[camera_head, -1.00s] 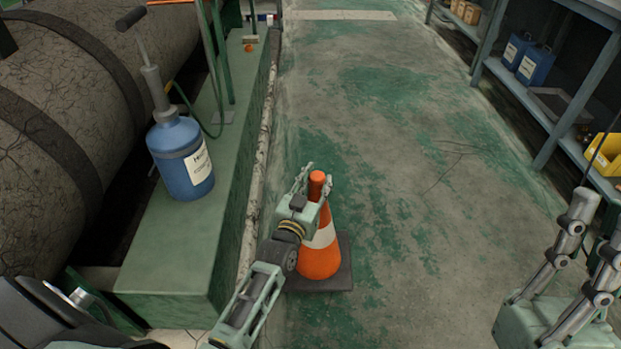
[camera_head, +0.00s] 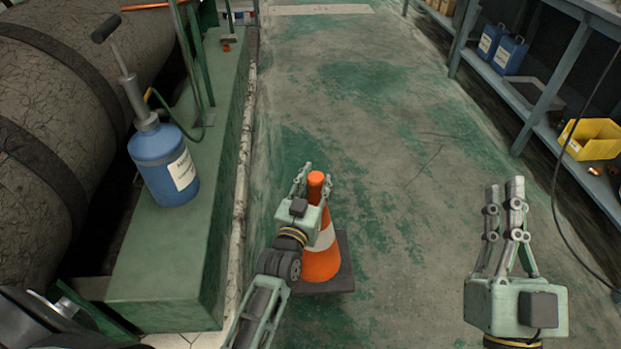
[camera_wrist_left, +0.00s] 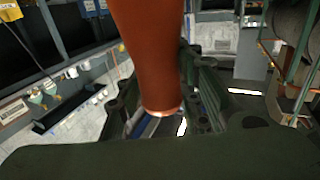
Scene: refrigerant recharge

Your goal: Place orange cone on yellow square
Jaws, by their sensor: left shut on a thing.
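The orange cone (camera_head: 320,262) with a white band and a dark square base stands upright at the lower middle of the head view. My left gripper (camera_head: 310,182) is shut on the cone near its top. In the left wrist view the orange cone (camera_wrist_left: 150,50) fills the space between the fingers. Whether its base touches the floor is hard to tell. My right gripper (camera_head: 505,195) is at the lower right, pointing ahead and empty, its fingers close together. No yellow square shows in these views.
A blue bottle with a pump (camera_head: 165,160) stands on a green ledge (camera_head: 165,270) beside a large dark tank (camera_head: 50,130). Shelves at the right hold blue containers (camera_head: 503,50) and a yellow bin (camera_head: 592,138). The green-grey floor (camera_head: 380,120) ahead is clear.

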